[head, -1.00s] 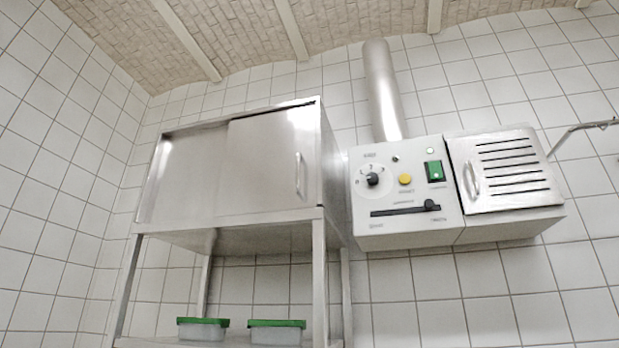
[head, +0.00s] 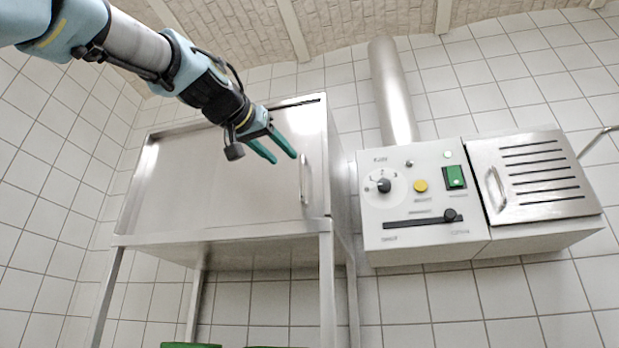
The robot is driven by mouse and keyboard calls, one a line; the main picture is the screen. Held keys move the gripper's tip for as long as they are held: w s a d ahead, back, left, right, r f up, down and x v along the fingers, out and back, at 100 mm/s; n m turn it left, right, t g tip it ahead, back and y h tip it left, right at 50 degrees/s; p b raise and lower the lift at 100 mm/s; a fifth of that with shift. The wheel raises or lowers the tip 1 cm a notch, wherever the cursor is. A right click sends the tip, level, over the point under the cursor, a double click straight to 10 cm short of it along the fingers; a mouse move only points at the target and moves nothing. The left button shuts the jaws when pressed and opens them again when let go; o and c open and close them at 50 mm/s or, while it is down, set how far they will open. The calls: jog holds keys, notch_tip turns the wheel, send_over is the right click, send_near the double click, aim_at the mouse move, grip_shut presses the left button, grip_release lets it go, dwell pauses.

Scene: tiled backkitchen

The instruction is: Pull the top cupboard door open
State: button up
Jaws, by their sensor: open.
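The top cupboard is a steel box on legs, left of centre in the head view. Its front door (head: 255,205) is flat brushed metal and looks closed. A vertical bar handle (head: 304,182) is near the door's right edge. My gripper (head: 285,158) comes in from the upper left with two green fingers apart. The fingertips are just left of the handle's upper part in the picture, with nothing between them. I cannot tell how far they are from the door in depth.
A white control box (head: 420,205) with a dial and a green switch hangs to the right. A slotted metal door (head: 540,175) with its own handle is beside it. A metal pipe (head: 391,90) rises above. Green lids (head: 190,345) show at the bottom edge.

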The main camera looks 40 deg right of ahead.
aim_at(300, 174)
jog(key=p+x, duration=0.5)
jog(key=x, duration=0.4)
jog(key=shift+w+d+r+p, duration=0.15)
jog(key=shift+d+p, duration=0.05)
jog(key=shift+p, duration=0.2)
jog(key=shift+w+d, duration=0.2)
jog(key=shift+d, duration=0.35)
jog(key=shift+c, duration=0.2)
grip_shut()
jog(key=shift+a, duration=0.1)
